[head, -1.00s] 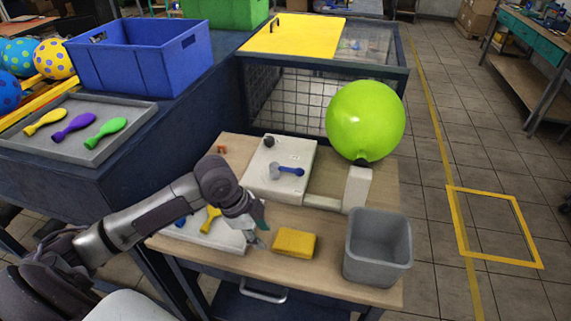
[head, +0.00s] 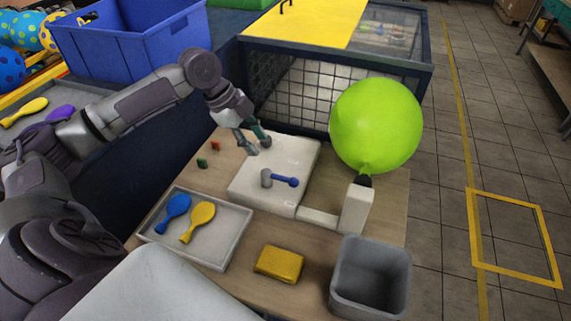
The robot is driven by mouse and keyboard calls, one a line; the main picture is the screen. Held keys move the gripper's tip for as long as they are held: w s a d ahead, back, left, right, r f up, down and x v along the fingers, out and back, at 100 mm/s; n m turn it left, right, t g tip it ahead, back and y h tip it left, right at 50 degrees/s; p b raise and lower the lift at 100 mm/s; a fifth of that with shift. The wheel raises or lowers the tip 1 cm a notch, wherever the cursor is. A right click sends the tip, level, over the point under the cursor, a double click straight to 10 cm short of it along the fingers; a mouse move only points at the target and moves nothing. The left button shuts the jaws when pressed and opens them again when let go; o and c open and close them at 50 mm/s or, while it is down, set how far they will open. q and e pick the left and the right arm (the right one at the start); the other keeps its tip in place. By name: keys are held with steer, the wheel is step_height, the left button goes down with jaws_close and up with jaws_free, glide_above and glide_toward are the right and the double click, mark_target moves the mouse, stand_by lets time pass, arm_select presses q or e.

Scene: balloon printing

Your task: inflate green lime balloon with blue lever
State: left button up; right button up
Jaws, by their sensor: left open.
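The lime green balloon (head: 376,125), large and round, sits on the nozzle (head: 364,181) of the white post (head: 356,208) at the right of the bench. The white machine box (head: 275,195) stands left of it. The blue lever (head: 286,181) lies on the box top, pointing right from its grey hub. My left gripper (head: 256,145) is open over the far left corner of the box, its fingertips by a small dark knob (head: 266,142). I cannot tell whether they touch it. It is apart from the lever. My right gripper is out of view.
A grey tray (head: 238,236) holds a blue and a yellow deflated balloon. A yellow sponge-like block (head: 279,263) and a grey bin (head: 371,278) stand at the front. A wire cage with a yellow top (head: 307,22) stands behind. A blue crate (head: 135,45) is at upper left.

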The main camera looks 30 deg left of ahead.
mark_target(280, 177)
arm_select(q)
steer(key=p+x, duration=0.1)
steer(key=x, duration=0.6)
steer(key=p+x, duration=0.1)
steer(key=x, duration=0.3)
steer(key=shift+s+d+f+p, duration=0.2)
steer(key=shift+d+f+p, duration=0.1)
steer(key=shift+f, duration=0.05)
steer(key=shift+w+d+f, duration=0.15)
steer(key=shift+d+f, duration=0.05)
steer(key=shift+f, duration=0.45)
jaws_close()
